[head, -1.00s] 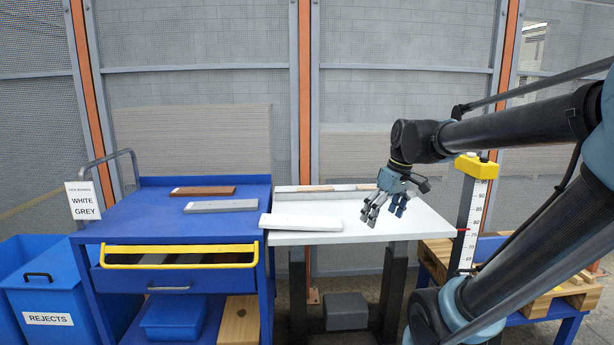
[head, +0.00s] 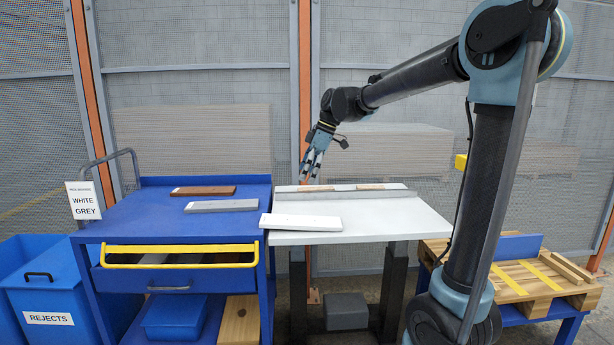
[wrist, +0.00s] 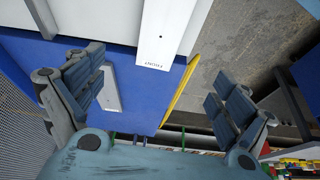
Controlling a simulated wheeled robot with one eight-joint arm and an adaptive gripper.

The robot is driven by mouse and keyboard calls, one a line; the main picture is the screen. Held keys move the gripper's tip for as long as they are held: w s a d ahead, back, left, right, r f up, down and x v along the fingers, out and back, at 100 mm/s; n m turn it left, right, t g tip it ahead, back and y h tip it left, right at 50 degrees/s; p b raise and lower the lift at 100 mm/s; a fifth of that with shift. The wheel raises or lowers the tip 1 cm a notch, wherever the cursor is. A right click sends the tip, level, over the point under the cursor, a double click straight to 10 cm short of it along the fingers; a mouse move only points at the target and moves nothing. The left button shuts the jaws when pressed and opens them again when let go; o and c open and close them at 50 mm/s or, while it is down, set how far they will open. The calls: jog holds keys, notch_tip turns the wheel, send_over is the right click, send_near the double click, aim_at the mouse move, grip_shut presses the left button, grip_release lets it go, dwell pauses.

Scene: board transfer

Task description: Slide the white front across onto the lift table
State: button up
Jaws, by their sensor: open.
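The white front (head: 300,222) lies flat, mostly on the white lift table (head: 390,218), near its front left corner. Its left end reaches over the seam onto the blue cart top (head: 225,222). In the wrist view the front's printed end (wrist: 160,45) lies over the blue surface, and the rest runs along the white table top. My gripper (head: 309,178) is open and empty, raised above the back of the lift table. It is apart from the front. In the wrist view its spread fingers (wrist: 152,88) stand on both sides, with nothing between them.
A brown board (head: 203,191) and a grey board (head: 221,205) lie on the blue cart. A raised grey rail (head: 345,195) runs along the table's back, with wooden pieces beside it. The yellow-edged drawer (head: 180,256) is partly open. The table's right part is clear.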

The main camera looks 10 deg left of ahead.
aim_at(287, 220)
jog(key=x, duration=1.7)
jog(key=shift+f, duration=0.25)
jog(key=shift+d, duration=0.15)
jog(key=c, duration=1.3)
